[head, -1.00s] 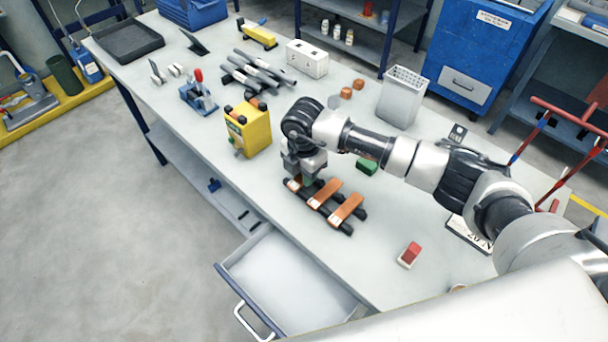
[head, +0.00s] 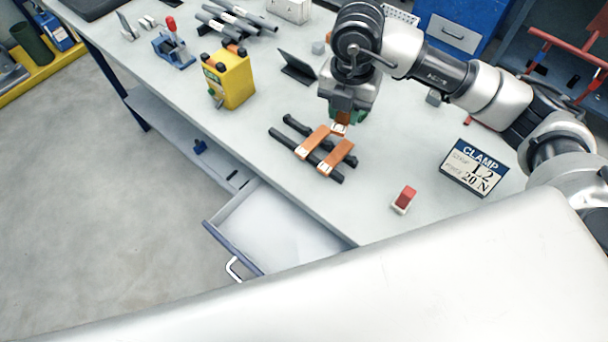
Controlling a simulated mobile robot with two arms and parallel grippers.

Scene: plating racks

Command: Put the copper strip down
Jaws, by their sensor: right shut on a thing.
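My right gripper (head: 345,112) is shut on a copper strip (head: 341,128) that hangs below its jaws. It is just beyond the far end of a low rack of two black bars (head: 331,175). Two more copper strips, one on the left (head: 313,141) and one on the right (head: 338,157), lie across the bars with pale lower ends. The upper part of the held strip is hidden by the gripper. My left gripper is out of view.
A red and white block (head: 404,200) and a CLAMP sign (head: 476,167) are on the right. An open drawer (head: 270,232) juts from the front edge.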

